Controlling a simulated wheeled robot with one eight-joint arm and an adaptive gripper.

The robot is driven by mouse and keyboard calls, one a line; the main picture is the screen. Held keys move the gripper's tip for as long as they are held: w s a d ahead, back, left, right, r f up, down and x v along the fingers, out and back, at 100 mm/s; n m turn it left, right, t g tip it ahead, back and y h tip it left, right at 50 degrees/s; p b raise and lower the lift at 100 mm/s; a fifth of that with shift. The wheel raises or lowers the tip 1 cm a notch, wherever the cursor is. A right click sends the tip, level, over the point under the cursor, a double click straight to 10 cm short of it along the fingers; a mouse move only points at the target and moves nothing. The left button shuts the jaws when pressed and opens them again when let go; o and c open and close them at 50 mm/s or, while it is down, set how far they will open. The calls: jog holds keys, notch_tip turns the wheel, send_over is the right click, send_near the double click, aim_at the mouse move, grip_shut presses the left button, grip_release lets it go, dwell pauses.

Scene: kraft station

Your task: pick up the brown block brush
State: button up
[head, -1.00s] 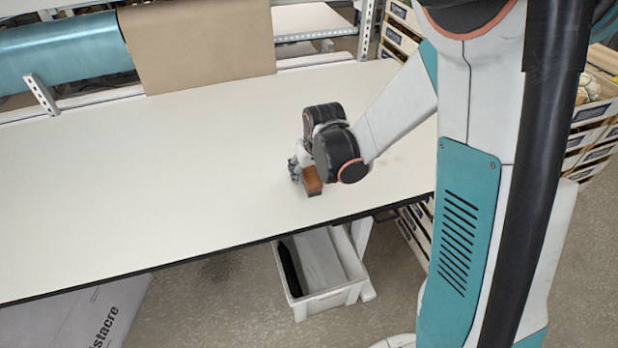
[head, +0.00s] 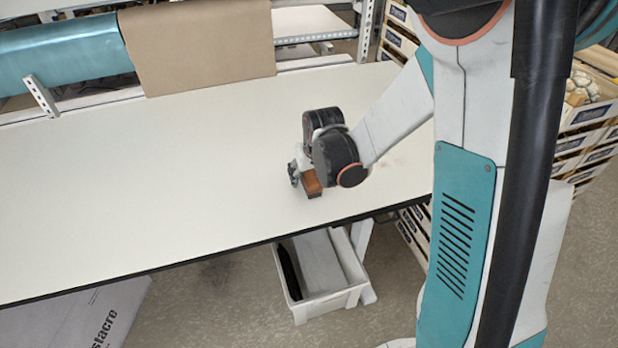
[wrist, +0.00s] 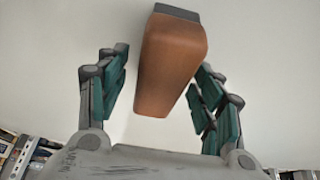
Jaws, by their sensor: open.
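The brown block brush (head: 312,184) lies on the white table near its front edge, partly hidden by my arm in the head view. In the wrist view the brush (wrist: 171,62) shows a smooth brown wooden body with a dark grey part at its top end. My gripper (head: 298,170) is low over the table at the brush. In the wrist view my gripper (wrist: 160,90) is open, with one teal-padded finger on each side of the brush. A gap shows on the left side; the right finger is closer to the brush. I cannot tell whether it touches.
The white table (head: 150,190) is clear to the left. A brown paper roll (head: 195,45) and a teal roll (head: 60,60) are at the back. A white bin (head: 325,270) with a dark item stands below the front edge. Drawers (head: 590,125) stand at the right.

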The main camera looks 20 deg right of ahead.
jog(key=c, duration=1.3)
jog(key=shift+r, duration=0.1)
jog(key=shift+r+p, duration=0.5)
jog(key=shift+r, duration=0.05)
notch_tip(320, 180, up, 19)
jog(key=p, duration=0.4)
jog(key=shift+r+p, duration=0.1)
jog(key=shift+p, duration=0.2)
jog(key=o, duration=0.3)
